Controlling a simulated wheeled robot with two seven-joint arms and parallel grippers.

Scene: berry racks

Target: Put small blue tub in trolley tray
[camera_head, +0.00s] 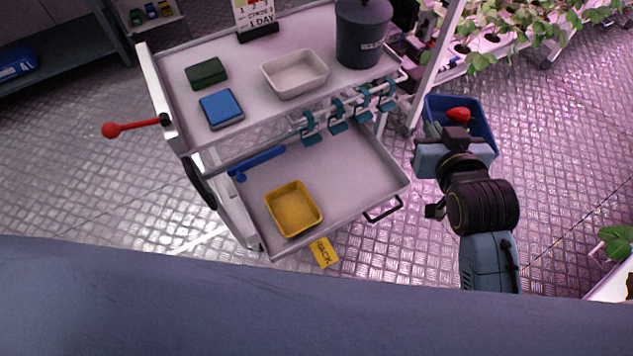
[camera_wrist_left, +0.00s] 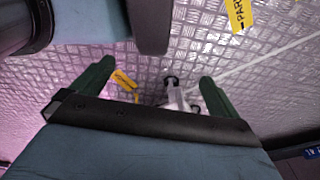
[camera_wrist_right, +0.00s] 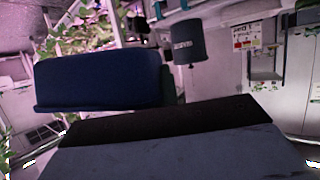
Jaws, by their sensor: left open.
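The small blue tub (camera_head: 485,127) is at the right of the head view, with a red berry (camera_head: 458,114) in it. My right gripper (camera_head: 447,132) is at the tub's near side and appears shut on it; its fingers are mostly hidden. The tub also fills the left middle of the right wrist view (camera_wrist_right: 98,80). The trolley's lower tray (camera_head: 350,165) is left of the tub, and its upper tray (camera_head: 235,70) is above that. My left gripper (camera_wrist_left: 157,75) shows only in its wrist view, open and empty, fingers apart over the metal floor.
The lower tray holds a yellow tub (camera_head: 293,209) and has free room to its right. The upper tray carries a white tub (camera_head: 295,74), a blue box (camera_head: 221,108), a green box (camera_head: 206,73) and a dark bucket (camera_head: 362,35). Teal clips (camera_head: 338,115) hang between the trays.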

